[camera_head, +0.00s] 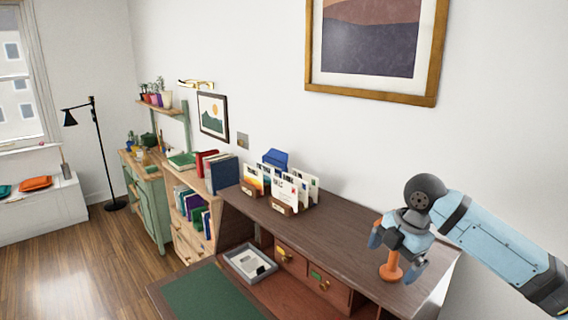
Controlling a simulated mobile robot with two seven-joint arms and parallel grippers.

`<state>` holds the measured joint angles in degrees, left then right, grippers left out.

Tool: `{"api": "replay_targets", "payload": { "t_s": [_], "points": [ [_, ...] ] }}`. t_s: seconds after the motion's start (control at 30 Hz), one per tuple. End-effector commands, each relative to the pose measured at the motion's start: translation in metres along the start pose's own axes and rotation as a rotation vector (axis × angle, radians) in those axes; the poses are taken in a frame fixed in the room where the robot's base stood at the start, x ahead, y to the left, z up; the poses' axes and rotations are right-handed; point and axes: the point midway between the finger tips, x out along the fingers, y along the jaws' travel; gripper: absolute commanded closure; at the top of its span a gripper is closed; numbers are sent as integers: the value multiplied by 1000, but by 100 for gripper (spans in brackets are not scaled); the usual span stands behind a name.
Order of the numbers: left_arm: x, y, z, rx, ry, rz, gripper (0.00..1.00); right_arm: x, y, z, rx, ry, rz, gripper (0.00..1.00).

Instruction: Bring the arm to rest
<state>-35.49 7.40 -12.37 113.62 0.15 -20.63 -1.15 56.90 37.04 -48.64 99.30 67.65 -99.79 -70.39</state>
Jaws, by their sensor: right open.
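My right arm (495,245) comes in from the right edge, over the right end of the dark wooden desk. My right gripper (395,252) is open and points down, its fingers spread on either side of an orange object (391,266). The orange object looks like a small post on a round base and stands upright on the desk top (345,238). The gripper hides its upper end, and I cannot tell whether a finger touches it. My left gripper is not in view.
A card holder (284,200) with several cards stands left on the desk top, a blue object (275,158) behind it. Below are small drawers (325,284), a grey tray (249,262) and a green writing surface (212,297). A framed picture (372,95) hangs above. The middle desk top is clear.

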Motion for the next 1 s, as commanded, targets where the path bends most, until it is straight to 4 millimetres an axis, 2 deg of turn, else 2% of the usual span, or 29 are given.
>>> {"api": "replay_targets", "payload": {
  "t_s": [0.03,0.2,0.3,0.47,0.6,0.77,1.0],
  "points": [
    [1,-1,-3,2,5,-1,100,26,-2,-11,40,28,26,0],
    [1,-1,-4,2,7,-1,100,104,-10,-44,245,124,162,0],
    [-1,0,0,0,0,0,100,145,-20,-64,387,188,241,0],
    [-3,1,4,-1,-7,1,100,201,-46,-90,627,288,356,0],
    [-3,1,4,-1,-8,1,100,240,-79,-107,847,364,450,0],
    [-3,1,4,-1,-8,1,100,276,-129,-120,1099,429,552,0],
    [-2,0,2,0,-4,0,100,309,-226,-131,1433,472,702,0]
  ]
}}
